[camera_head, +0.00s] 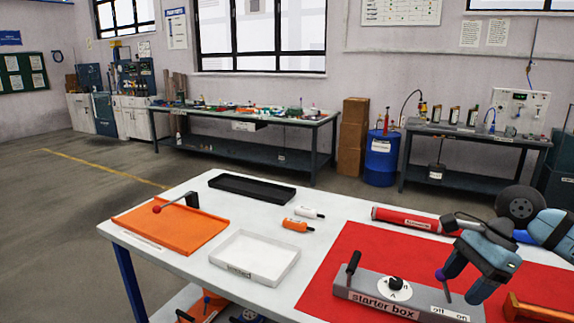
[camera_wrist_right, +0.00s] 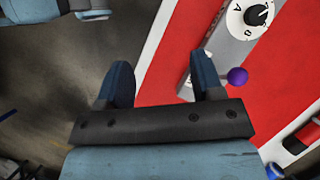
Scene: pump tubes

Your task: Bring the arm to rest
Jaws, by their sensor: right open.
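My right gripper (camera_head: 467,284) is at the right of the head view, over the on/off end of the grey starter box (camera_head: 372,288). Its fingers are apart, with nothing between them, and also show in the right wrist view (camera_wrist_right: 161,80). A lever with a purple knob (camera_head: 440,275) stands beside the fingers. In the right wrist view the purple knob (camera_wrist_right: 237,76) lies just outside the right-hand finger. The box also carries a round dial (camera_head: 395,287) and a black-handled lever (camera_head: 353,262).
The box stands on a red mat (camera_head: 335,262) on a white table (camera_head: 190,262). A red cylinder (camera_head: 410,219) lies behind it. An orange tray (camera_head: 175,232), a white tray (camera_head: 255,270), a black tray (camera_head: 250,187) and two small bottles (camera_head: 296,225) lie to the left.

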